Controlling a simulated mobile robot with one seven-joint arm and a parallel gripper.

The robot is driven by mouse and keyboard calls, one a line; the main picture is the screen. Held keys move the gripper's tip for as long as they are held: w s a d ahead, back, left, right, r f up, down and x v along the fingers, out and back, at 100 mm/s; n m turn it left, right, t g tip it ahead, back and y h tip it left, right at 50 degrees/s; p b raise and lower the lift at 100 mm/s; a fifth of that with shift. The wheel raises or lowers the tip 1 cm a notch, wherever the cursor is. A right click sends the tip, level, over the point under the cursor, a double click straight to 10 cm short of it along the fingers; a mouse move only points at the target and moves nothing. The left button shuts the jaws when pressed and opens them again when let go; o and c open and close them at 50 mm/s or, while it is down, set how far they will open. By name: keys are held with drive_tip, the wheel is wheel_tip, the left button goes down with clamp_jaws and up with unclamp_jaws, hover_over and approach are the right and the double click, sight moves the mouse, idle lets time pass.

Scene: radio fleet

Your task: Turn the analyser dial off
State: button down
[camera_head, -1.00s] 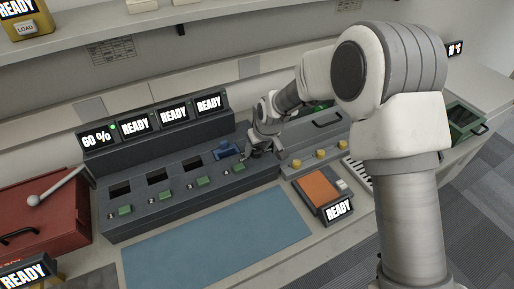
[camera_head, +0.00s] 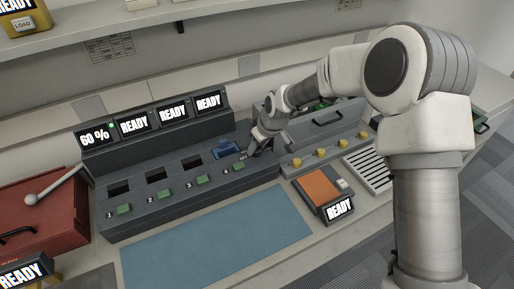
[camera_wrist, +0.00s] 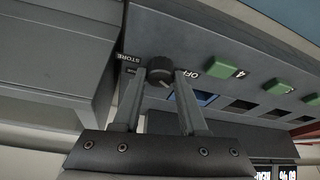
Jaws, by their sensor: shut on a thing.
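The analyser (camera_head: 180,195) is a long dark grey console with several slots, green buttons and a raised row of screens. Its dial (camera_wrist: 160,70) is a small round black knob at the console's end, between a STORE label (camera_wrist: 130,61) and an OFF label (camera_wrist: 190,69) in the wrist view. My gripper (camera_wrist: 160,74) has its fingers on both sides of the dial, shut on it. I cannot tell exactly where the dial's mark points. In the head view my gripper (camera_head: 252,150) is at the console's right end and hides the dial.
One screen (camera_head: 94,138) reads 60 %; the others beside it read READY. A blue piece (camera_head: 226,149) sits in the rightmost slot. A grey unit with yellow knobs (camera_head: 320,153) stands close to the right. A blue mat (camera_head: 215,235) lies in front. A red box with a lever (camera_head: 40,215) is left.

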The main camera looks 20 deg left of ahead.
drive_tip(key=n+g, duration=0.1)
drive_tip(key=n, duration=0.2)
drive_tip(key=n+g, duration=0.1)
drive_tip(key=n, duration=0.2)
drive_tip(key=shift+w, duration=0.2)
drive_tip(key=shift+n+g, duration=0.3)
drive_tip(key=shift+c, duration=2.2)
unclamp_jaws()
drive_tip(key=s+v, duration=0.1)
drive_tip(key=v, duration=1.6)
drive_tip(key=shift+w+d, duration=0.35)
drive_tip(key=shift+w, duration=0.1)
drive_tip(key=shift+r, duration=0.15)
